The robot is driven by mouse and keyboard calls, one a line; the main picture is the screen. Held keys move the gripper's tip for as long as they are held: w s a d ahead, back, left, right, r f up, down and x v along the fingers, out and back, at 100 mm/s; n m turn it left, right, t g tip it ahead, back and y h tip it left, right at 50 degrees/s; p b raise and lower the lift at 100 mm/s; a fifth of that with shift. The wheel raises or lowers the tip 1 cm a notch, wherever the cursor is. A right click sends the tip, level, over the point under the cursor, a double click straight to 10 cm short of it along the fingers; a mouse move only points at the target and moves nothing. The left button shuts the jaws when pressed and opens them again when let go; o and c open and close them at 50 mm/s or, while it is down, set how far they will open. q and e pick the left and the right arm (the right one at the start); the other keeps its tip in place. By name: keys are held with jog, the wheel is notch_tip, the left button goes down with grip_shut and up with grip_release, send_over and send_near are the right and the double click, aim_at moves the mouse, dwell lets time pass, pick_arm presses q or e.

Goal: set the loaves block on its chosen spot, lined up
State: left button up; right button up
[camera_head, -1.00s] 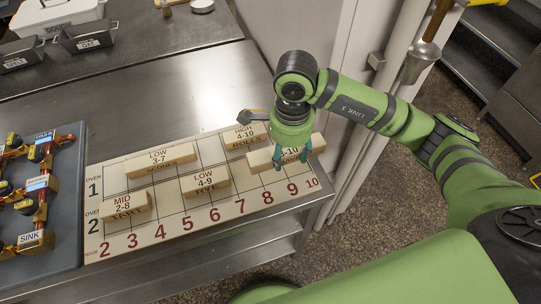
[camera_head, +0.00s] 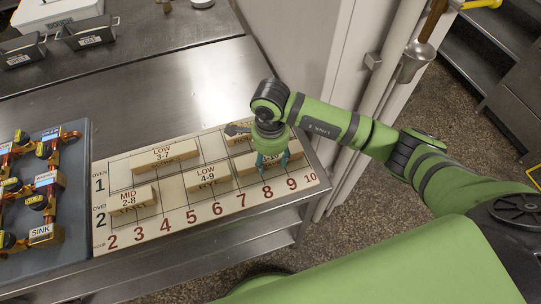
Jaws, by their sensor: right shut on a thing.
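My right gripper (camera_head: 273,164) points down and is shut on a pale wooden block (camera_head: 246,163) at the right part of the numbered board (camera_head: 170,229). The fingers hide much of its lettering; part of a number range ending in 10 shows, and I take it for the loaves block. It lies over the oven 2 row, above about columns 7 to 9. I cannot tell whether it touches the board. My left gripper is out of view.
The rye block (camera_head: 207,181) stands close to the held block's left end. The rolls block (camera_head: 238,139) is just behind, partly covered by my gripper. The 3-7 block (camera_head: 163,157) and tart block (camera_head: 131,201) stand further left. A panel with valves (camera_head: 67,235) lies left of the board.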

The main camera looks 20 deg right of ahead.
aim_at(271, 158)
jog(key=o, duration=1.3)
jog(key=shift+r, duration=0.35)
notch_tip(271, 158, up, 12)
jog(key=b, duration=0.3)
jog(key=shift+f, duration=0.25)
jog(key=shift+s, duration=0.1)
